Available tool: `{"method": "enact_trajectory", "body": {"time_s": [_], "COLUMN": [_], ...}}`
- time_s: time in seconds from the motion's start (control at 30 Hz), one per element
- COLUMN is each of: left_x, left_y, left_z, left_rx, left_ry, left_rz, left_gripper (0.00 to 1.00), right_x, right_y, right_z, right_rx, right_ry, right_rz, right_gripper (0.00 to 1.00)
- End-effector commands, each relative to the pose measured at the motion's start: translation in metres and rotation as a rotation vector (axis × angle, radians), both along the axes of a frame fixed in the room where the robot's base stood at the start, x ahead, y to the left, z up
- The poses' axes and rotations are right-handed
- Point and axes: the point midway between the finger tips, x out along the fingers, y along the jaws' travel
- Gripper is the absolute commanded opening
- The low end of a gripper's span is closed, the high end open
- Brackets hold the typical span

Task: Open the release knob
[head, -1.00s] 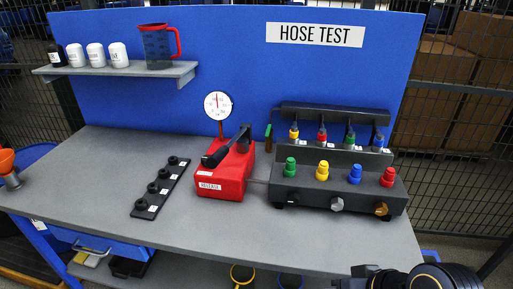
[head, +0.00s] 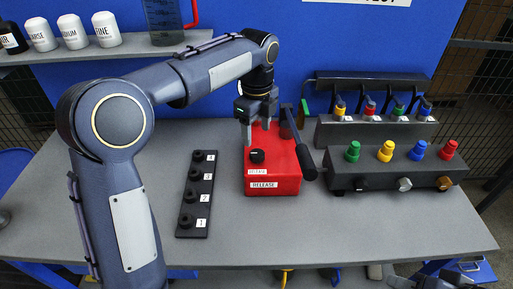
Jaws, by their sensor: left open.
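The release knob (head: 257,156) is a small black round knob on top of the red pump box (head: 285,178), whose front carries a RELEASE label. My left gripper (head: 257,138) is open, pointing down just behind and above the knob. Its left finger comes down close beside the knob; I cannot tell whether they touch. The pump's black lever (head: 305,160) lies along the box's right side. My arm hides the gauge that stands behind the pump. My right gripper (head: 435,281) shows only in part at the bottom right edge, and its fingers are unclear.
A black strip (head: 197,195) with numbered knobs lies left of the pump. A hose manifold (head: 395,172) with coloured caps stands to the right. A shelf (head: 95,48) with bottles and a measuring jug is at the back left. The front of the bench is clear.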

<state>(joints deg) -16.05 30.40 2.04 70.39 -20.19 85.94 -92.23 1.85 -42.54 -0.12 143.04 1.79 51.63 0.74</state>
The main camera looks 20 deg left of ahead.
Motion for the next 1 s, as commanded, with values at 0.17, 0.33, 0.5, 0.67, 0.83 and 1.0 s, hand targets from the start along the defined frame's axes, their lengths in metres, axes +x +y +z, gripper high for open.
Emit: {"method": "enact_trajectory", "body": {"time_s": [0.17,0.33,0.5,0.67,0.83,1.0], "left_x": [-0.001,-0.001,-0.001,-0.001,-0.001,-0.001], "left_y": [0.000,0.001,0.000,0.000,0.000,0.000], "left_z": [-0.028,-0.054,-0.069,-0.072,-0.072,-0.072], "left_rx": [0.001,0.000,0.000,-0.001,-0.001,-0.001], "left_ry": [0.005,0.003,0.002,-0.001,-0.001,-0.001], "left_rz": [0.000,0.002,0.002,0.003,0.004,0.004], "left_gripper": [0.59,0.59,0.59,0.59,0.56,0.34], "right_x": [0.000,0.000,0.000,0.000,0.000,0.000], "right_y": [0.000,0.000,0.000,0.000,0.000,0.000], "right_z": [-0.002,-0.002,-0.002,-0.002,-0.002,-0.002], "right_rx": [0.000,0.000,0.000,0.000,0.000,0.000], "right_ry": [0.000,0.000,0.000,0.000,0.000,0.000], "right_rz": [0.000,0.000,0.000,0.000,0.000,0.000], "right_gripper": [0.36,0.36,0.36,0.36,0.36,0.36]}}
